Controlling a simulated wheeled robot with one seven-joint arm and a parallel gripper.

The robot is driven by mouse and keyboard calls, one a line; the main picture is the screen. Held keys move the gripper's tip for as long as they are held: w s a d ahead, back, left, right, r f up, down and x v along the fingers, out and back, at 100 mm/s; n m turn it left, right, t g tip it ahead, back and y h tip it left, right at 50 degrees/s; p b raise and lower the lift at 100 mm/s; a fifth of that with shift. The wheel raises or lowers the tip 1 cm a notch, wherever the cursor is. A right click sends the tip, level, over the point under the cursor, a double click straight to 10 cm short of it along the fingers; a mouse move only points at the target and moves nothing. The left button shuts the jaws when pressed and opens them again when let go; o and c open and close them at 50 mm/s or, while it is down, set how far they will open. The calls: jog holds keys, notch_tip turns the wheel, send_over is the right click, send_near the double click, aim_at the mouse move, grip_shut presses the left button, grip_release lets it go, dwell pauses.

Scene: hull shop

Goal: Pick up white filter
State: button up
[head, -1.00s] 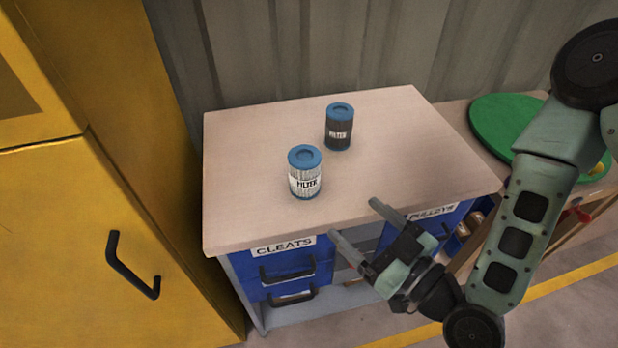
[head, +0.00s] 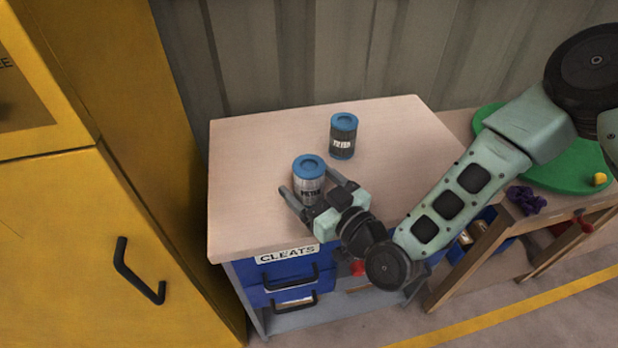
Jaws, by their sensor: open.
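The white filter (head: 309,185) is a short upright cylinder with a blue cap, a pale body and a FILTER label. It stands on the wooden top of the drawer cabinet (head: 250,165), left of its middle. My gripper (head: 307,190) is open at the front of the white filter, with one finger on its left and one on its right. The jaws and wrist hide part of its lower body. I cannot tell whether the fingers touch it.
A dark filter (head: 343,137) with a blue cap stands behind and to the right. A yellow cabinet (head: 60,230) is close on the left, and a corrugated wall (head: 300,50) is behind. A green round board (head: 570,165) lies on a side bench. The right part of the top is clear.

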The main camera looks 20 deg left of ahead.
jog(key=shift+w+a, duration=0.1)
jog(key=shift+a, duration=0.05)
jog(key=c, duration=1.1)
jog(key=shift+r, duration=0.1)
